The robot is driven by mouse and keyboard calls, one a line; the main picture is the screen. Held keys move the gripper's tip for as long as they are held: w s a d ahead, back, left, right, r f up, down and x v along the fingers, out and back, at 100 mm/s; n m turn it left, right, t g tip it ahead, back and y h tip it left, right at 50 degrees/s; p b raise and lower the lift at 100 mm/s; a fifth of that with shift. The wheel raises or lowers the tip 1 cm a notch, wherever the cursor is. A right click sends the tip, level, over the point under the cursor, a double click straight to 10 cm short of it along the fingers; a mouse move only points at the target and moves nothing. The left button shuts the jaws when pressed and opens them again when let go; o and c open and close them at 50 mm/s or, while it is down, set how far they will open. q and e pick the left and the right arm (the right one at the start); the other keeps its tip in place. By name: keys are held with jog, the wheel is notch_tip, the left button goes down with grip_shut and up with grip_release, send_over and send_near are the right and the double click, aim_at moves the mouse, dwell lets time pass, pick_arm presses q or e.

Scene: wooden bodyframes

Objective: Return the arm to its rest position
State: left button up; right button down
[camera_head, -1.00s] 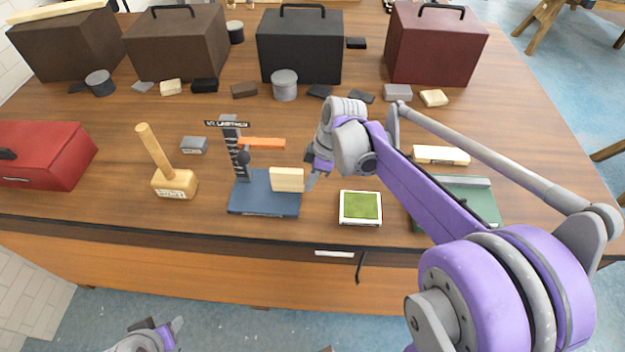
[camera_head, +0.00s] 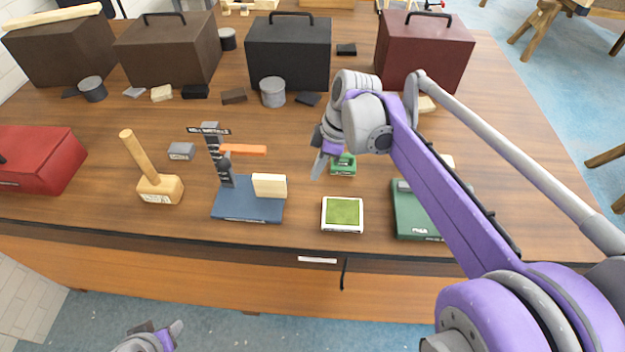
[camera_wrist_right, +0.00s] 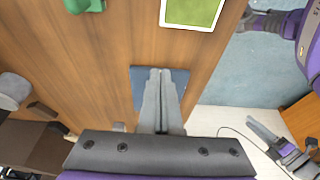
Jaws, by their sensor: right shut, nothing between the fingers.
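My right arm reaches in from the lower right of the head view over the table. Its gripper (camera_head: 318,165) is shut and empty, held above the table between the blue-based stand (camera_head: 245,208) and a small green object (camera_head: 343,165). In the right wrist view its two fingers (camera_wrist_right: 161,85) lie together with nothing between them, in front of the blue base. Part of my left gripper (camera_head: 160,335) shows at the bottom edge of the head view, below the table; its jaw state is unclear.
A mallet (camera_head: 160,188), a white-framed green pad (camera_head: 342,214) and a green case (camera_head: 412,215) are along the table's front. A red toolbox (camera_head: 40,165) sits at left. Dark boxes (camera_head: 290,60) and a maroon box (camera_head: 425,55) line the back.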

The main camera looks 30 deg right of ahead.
jog(key=s+a+f+m, duration=0.1)
jog(key=s+m, duration=0.1)
jog(key=s, duration=0.1)
jog(key=s+a+f+m+t+h, duration=0.1)
jog(key=s+a+m, duration=0.1)
jog(key=s, duration=0.1)
jog(key=s+a+f+m+h, duration=0.1)
jog(key=s+m, duration=0.1)
jog(key=s, duration=0.2)
jog(key=shift+s+a+f+m+t, duration=0.1)
jog(key=shift+a+f+m+t, duration=0.1)
jog(key=shift+f+m+t, duration=0.2)
jog(key=s+a+f+m+t, duration=0.1)
jog(key=s+f+m, duration=0.4)
jog(key=s, duration=0.1)
jog(key=shift+a+f+t+h, duration=0.3)
jog(key=shift+t+h, duration=0.1)
